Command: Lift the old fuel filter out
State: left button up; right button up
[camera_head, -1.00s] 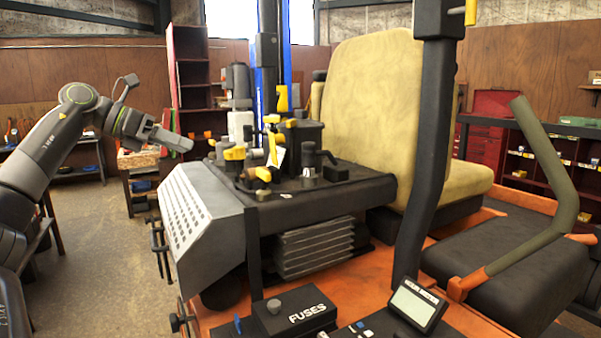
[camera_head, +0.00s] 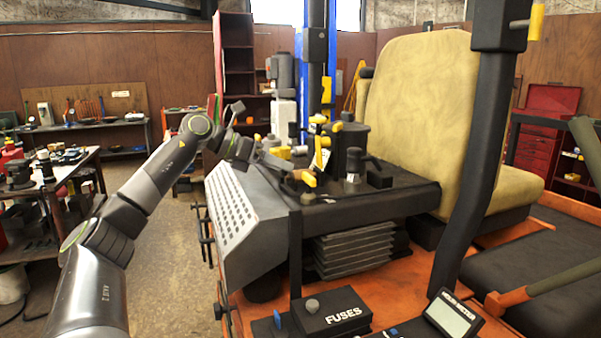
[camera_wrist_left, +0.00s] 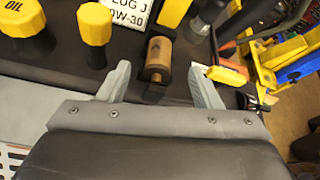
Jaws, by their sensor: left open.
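A small brown cylinder, which looks like the old fuel filter (camera_wrist_left: 158,60), sits in a dark holder on the engine deck in the left wrist view. My left gripper (camera_wrist_left: 160,86) is open, its two grey fingers apart on either side of the near end of the filter, with nothing held between them. In the head view my left gripper (camera_head: 276,163) reaches over the left edge of the engine deck (camera_head: 395,200), among yellow caps. I cannot pick out the filter in that view. My right gripper is not in view.
A yellow OIL cap (camera_wrist_left: 22,16) and another yellow cap (camera_wrist_left: 95,22) stand left of the filter. A yellow-handled part (camera_wrist_left: 222,74) lies close by the right finger. The grey perforated panel (camera_head: 240,205) and tan seat (camera_head: 415,110) flank the deck.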

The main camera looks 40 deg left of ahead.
aim_at(295, 171)
pick_arm(q)
jog(key=shift+w+d+p, duration=0.2)
jog(key=shift+w+p, duration=0.1)
jog(key=shift+p, duration=0.05)
jog(key=p+x, duration=0.2)
jog(key=x, duration=0.1)
jog(key=shift+w+d+f+p, duration=0.25)
jog(key=shift+w+f+p, duration=0.15)
jog(key=shift+w, duration=0.15)
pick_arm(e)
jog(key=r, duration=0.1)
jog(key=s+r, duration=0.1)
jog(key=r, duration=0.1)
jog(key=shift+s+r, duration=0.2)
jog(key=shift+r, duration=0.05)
pick_arm(q)
jog(key=c, duration=1.1)
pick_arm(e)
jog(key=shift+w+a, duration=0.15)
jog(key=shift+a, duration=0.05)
